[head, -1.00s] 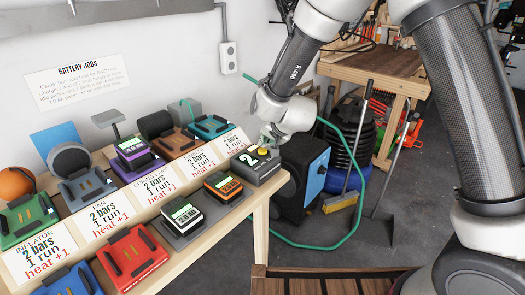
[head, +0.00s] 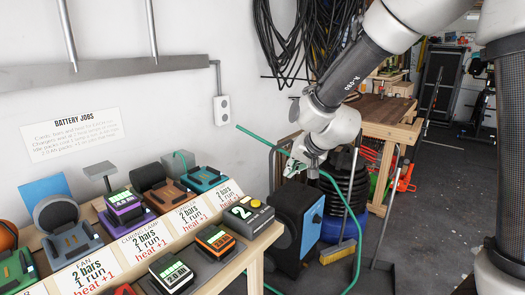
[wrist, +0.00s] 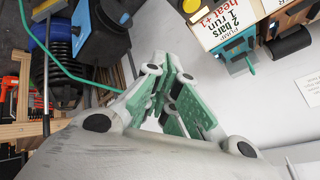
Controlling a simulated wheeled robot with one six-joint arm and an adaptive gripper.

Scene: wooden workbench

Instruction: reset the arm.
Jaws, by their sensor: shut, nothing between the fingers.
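My arm reaches in from the upper right of the head view. The yellow button's box is apart from the gripper.
The bench holds a purple charger (head: 122,210), a teal charger (head: 204,178) and battery packs, including an orange one (head: 214,238). A black and blue box (head: 297,225), a green hose (head: 352,200) and a broom (head: 338,252) stand on the floor to the right.

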